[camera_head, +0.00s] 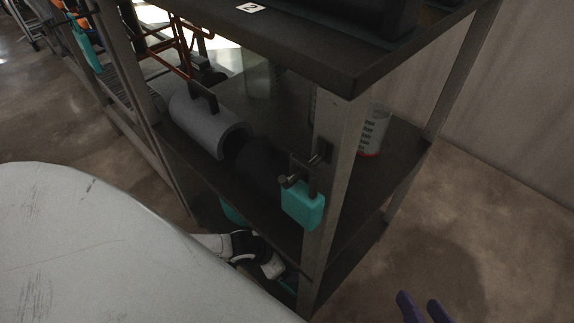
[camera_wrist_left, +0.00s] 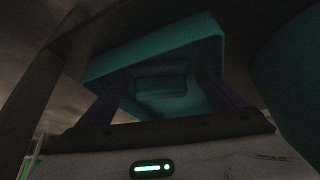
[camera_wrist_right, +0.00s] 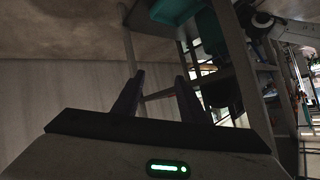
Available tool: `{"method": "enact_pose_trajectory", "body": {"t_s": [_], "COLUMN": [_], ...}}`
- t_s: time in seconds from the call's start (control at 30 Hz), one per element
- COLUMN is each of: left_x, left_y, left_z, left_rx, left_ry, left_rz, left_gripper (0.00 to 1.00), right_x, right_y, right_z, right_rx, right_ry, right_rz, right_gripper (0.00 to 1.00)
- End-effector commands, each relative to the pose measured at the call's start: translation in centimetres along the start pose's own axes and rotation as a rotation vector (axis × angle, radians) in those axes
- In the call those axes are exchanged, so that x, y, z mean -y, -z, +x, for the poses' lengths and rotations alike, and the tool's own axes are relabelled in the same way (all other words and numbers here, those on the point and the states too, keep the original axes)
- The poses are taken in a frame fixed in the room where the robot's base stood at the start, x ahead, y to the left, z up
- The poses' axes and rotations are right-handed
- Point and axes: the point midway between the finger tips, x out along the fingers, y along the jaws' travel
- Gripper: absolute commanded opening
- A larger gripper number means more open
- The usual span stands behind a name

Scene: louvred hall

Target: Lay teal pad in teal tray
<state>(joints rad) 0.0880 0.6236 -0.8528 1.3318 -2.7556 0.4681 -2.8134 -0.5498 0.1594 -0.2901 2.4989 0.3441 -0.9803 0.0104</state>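My left arm reaches low under the bench shelf. My left gripper (camera_head: 285,277) is mostly in shadow there, with teal beside its fingers. In the left wrist view, my left gripper (camera_wrist_left: 160,82) has its fingers wide apart. A teal tray-like thing (camera_wrist_left: 155,50), wider than the finger gap, lies beyond them. A smaller teal block shape (camera_wrist_left: 160,87) shows within it; I cannot tell whether this is the pad or part of the tray. My right gripper (camera_head: 420,305) is empty with its fingers apart, away from the bench; it also shows in the right wrist view (camera_wrist_right: 160,76).
The bench post (camera_head: 338,150) stands close right of my left arm, with a teal box (camera_head: 303,205) on it. A grey cylinder (camera_head: 208,128) lies on the middle shelf (camera_head: 280,215). Another teal object (camera_wrist_left: 290,85) is close on the left gripper's right side. Floor (camera_head: 480,230) right is clear.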

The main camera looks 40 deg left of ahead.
Motion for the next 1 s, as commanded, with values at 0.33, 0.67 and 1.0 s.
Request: {"method": "enact_pose_trajectory", "body": {"t_s": [0.33,0.67,1.0], "left_x": [0.0,0.1,0.0], "left_y": [0.1,0.3,0.1], "left_z": [-0.4,-6.8,-11.8], "left_rx": [0.0,0.002,0.001], "left_ry": [0.0,0.0,0.0], "left_rz": [0.0,0.003,0.0], "left_gripper": [0.91,0.91,0.91], "right_x": [-0.1,-2.1,-3.8], "right_y": [-0.3,-2.0,-3.9], "right_z": [0.1,0.2,0.1], "right_rx": [0.011,0.13,0.221], "right_ry": [-0.003,-0.085,-0.144], "right_rz": [0.002,-0.033,-0.059], "right_gripper": [0.39,0.39,0.39]}}
